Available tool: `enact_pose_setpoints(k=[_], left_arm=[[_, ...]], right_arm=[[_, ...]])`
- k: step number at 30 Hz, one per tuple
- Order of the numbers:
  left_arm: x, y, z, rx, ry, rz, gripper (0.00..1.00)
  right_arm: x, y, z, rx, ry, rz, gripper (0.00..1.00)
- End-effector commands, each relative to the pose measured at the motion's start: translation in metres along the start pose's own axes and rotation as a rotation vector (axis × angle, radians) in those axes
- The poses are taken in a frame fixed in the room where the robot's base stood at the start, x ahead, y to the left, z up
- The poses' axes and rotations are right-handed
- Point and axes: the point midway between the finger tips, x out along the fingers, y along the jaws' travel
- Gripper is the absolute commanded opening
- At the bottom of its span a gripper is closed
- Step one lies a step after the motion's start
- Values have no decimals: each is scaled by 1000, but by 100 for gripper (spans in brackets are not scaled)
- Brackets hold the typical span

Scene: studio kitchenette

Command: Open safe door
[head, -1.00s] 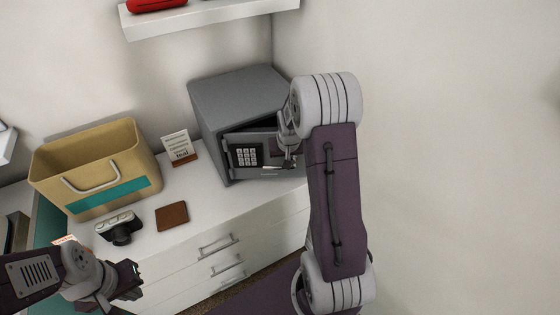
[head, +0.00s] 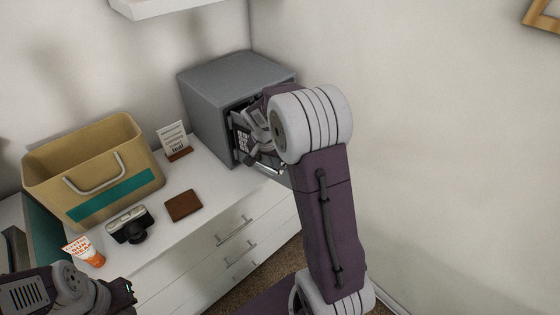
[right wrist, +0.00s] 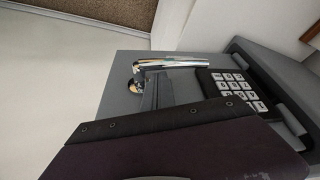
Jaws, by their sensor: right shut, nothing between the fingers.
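The grey safe (head: 225,95) stands on the white cabinet in the head view. Its door is ajar, and my right arm hides much of it. The right wrist view shows the door's face (right wrist: 118,78) sideways, with a keypad (right wrist: 235,88) and a chrome lever handle (right wrist: 172,63). The handle (head: 270,168) also shows below my right gripper in the head view. My right gripper (head: 251,158) is shut and empty, close to the door's front; contact cannot be told. My left gripper (head: 131,291) is at the lower left, away from the safe; its jaw opening is unclear.
A wall is close on the right. A shelf (head: 165,6) hangs above.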

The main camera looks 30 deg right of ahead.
Motion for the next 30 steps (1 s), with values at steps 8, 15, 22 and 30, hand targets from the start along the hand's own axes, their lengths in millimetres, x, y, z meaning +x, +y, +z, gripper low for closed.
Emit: enact_pose_setpoints(k=[8, 15, 22, 30], left_arm=[[16, 0, 2, 0, 0, 0, 0], [20, 0, 2, 0, 0, 0, 0], [20, 0, 2, 0, 0, 0, 0], [20, 0, 2, 0, 0, 0, 0]], right_arm=[[-7, -13, 23, -2, 0, -2, 0], [-11, -18, 30, -2, -1, -2, 0], [-12, -18, 30, -1, -1, -2, 0], [-12, -19, 30, -1, 0, -2, 0]])
